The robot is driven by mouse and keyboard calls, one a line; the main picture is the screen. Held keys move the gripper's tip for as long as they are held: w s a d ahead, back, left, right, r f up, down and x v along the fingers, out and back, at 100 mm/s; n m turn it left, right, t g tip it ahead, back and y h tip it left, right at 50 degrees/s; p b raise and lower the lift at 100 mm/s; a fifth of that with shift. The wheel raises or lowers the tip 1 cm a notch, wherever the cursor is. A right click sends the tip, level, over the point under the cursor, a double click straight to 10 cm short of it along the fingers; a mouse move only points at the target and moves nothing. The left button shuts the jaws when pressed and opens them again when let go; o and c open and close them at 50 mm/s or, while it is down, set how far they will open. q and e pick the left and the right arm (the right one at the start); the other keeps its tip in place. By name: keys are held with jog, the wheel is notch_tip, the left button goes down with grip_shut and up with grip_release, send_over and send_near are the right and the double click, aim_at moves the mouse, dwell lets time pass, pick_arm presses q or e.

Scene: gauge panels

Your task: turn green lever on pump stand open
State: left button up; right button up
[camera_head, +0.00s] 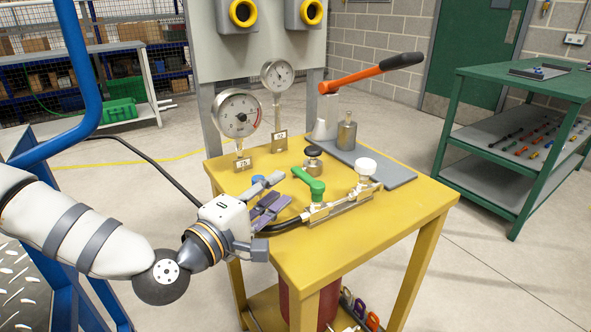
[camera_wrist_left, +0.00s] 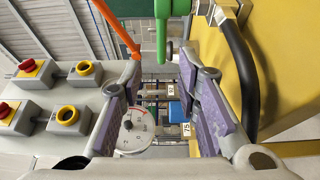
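In the left wrist view, the green lever (camera_wrist_left: 161,28) comes down from the top edge, in line with the gap between the open fingers (camera_wrist_left: 163,85). Whether a finger touches it I cannot tell. My right gripper is not in view.
Two dial gauges (camera_head: 237,115) stand behind the lever. A white knob (camera_head: 364,166) is to its right, and a black hose (camera_head: 284,223) runs near my gripper. An orange pump handle (camera_head: 360,76) rises at the back. A green shelf cart (camera_head: 480,140) stands at the right.

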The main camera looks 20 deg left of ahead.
aim_at(296, 174)
pick_arm(q)
jog(key=x, duration=0.8)
jog(key=shift+w+d+f, duration=0.1)
jog(key=shift+w, duration=0.2)
grip_shut()
